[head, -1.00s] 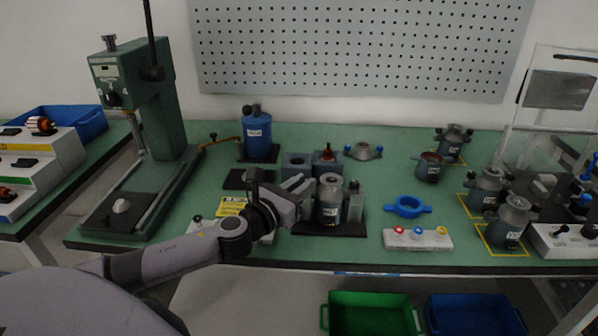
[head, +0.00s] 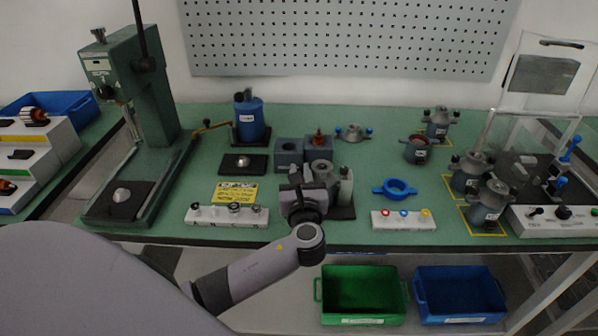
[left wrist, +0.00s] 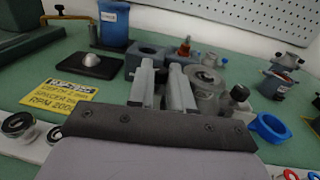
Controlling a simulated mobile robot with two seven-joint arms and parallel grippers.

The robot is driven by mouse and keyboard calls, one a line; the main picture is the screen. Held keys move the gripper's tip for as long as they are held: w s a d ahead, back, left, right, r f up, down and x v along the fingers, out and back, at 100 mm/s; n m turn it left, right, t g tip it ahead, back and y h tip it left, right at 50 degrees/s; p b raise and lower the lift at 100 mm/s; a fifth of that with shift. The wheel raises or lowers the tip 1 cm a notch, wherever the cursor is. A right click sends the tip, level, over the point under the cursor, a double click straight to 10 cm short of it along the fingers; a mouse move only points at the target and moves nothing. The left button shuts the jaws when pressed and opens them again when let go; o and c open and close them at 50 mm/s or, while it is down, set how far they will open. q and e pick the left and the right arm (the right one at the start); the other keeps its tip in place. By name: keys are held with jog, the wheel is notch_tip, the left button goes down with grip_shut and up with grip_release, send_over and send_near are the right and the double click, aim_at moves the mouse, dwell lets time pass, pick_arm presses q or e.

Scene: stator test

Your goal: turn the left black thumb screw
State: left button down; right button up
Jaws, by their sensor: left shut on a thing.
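The grey metal stator housing (head: 322,167) stands in a clamp fixture on a dark base plate (head: 342,212) near the table's front edge. The fixture's right post (head: 346,188) carries a black thumb screw (left wrist: 239,93), clear in the left wrist view. The left black thumb screw is hidden at my fingers. My left gripper (head: 302,176) reaches in from the front, at the housing's left side. In the left wrist view, its two grey fingers (left wrist: 163,70) point away, nearly parallel with a small dark gap, shut on the left thumb screw. My right gripper is not in view.
Grey blocks (head: 290,152) stand close behind the fixture. A white terminal strip (head: 228,215) lies left, another (head: 404,220) right, beside a blue ring (head: 396,188). A green press (head: 130,90) stands at the left.

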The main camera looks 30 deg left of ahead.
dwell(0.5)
pick_arm(q)
jog(key=c, duration=1)
grip_release()
jog(key=shift+d, duration=0.15)
